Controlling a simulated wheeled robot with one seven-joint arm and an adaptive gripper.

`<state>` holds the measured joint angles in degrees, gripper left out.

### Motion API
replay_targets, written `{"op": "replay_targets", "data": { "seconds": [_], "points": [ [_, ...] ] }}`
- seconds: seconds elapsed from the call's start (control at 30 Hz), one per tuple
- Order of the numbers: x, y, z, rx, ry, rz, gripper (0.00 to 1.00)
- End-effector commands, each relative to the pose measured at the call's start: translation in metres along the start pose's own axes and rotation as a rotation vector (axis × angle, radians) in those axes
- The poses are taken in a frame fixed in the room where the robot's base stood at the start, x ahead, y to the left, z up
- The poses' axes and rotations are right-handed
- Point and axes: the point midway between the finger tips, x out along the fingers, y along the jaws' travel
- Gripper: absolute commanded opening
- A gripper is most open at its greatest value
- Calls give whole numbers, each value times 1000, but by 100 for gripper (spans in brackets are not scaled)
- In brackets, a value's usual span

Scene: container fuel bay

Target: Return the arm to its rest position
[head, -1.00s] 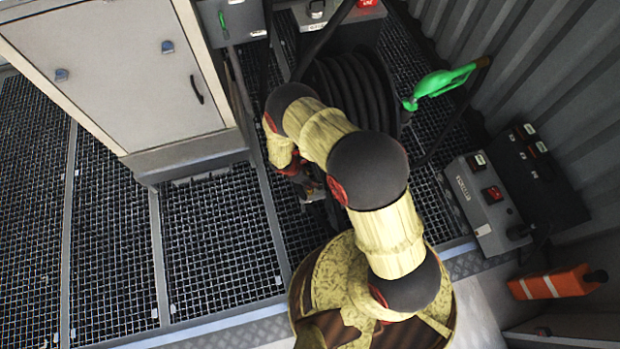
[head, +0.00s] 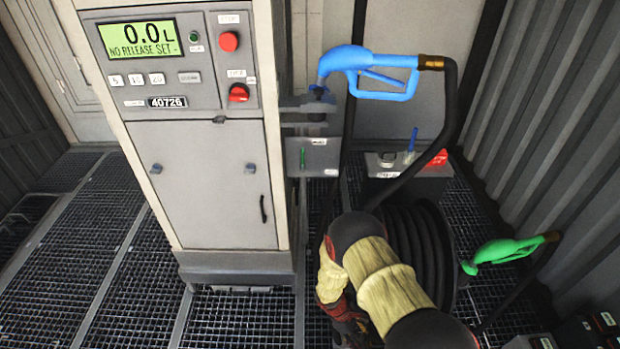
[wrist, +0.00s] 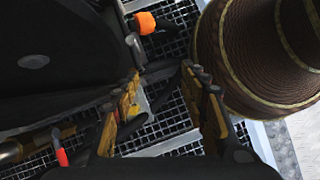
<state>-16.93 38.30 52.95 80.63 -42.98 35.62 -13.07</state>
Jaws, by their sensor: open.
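My arm (head: 385,275) is at the bottom of the head view, folded with its far section hanging down beside the hose reel. In the head view my gripper is not clearly visible, as the frame edge and the arm cut it off. In the wrist view my gripper (wrist: 167,95) shows with its two yellow-worn fingers spread apart. Nothing is between the fingers; they are above the floor grating (wrist: 170,122).
A dispenser cabinet (head: 208,190) reads 0.0 L and "NO RELEASE SET". A blue nozzle (head: 368,62) hangs right of it. A black hose reel (head: 415,245) and a green nozzle (head: 508,250) are close to my arm. Corrugated wall (head: 550,130) bounds the right. Open grating lies left.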

Motion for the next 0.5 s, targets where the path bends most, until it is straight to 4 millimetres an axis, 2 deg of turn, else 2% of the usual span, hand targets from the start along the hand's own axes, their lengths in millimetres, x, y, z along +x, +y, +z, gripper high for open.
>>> {"op": "replay_targets", "data": {
  "seconds": [0.03,0.17,0.27,0.5],
  "points": [
    [-20,1,11,53,1,-12,44],
    [-72,1,38,202,10,-46,44],
    [-121,0,64,328,31,-72,44],
    [-239,-15,132,624,124,-135,44]
  ]
}}
